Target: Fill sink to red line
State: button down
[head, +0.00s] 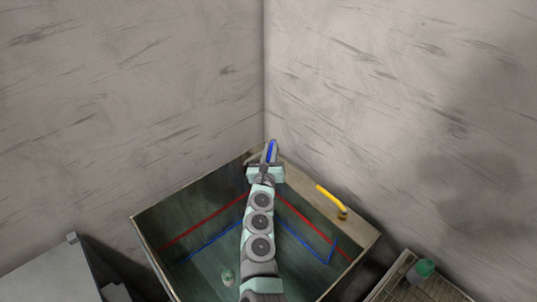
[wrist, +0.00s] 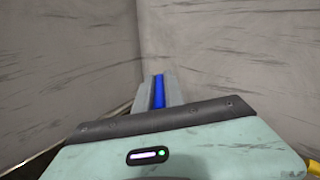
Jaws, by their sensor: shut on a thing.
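The sink (head: 365,240) is a deep square basin in the corner of two walls. A red line (head: 208,222) runs around its inner walls, above a blue line (head: 205,246). I cannot tell the water level. A yellow lever (head: 331,198) stands on the right part of the back ledge. My gripper (head: 268,151) is at the back corner of the sink, shut on a blue bar-like handle (head: 272,149). The blue handle also shows between the fingers in the wrist view (wrist: 158,92). My arm hides the middle of the sink and the handle's base.
A small pale green object (head: 228,278) is low in the sink. A slatted rack (head: 398,278) with a green-topped item (head: 424,268) stands at the lower right. A grey cabinet or counter (head: 45,278) is at the lower left. Bare walls rise close behind the sink.

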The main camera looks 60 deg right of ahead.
jog(key=shift+f, duration=0.15)
jog(key=c, duration=1.4)
grip_release()
jog(key=shift+c, duration=0.2)
jog(key=p+v, duration=0.2)
jog(key=v, duration=0.8)
jog(key=shift+a+p, duration=0.35)
jog(key=shift+s, duration=0.1)
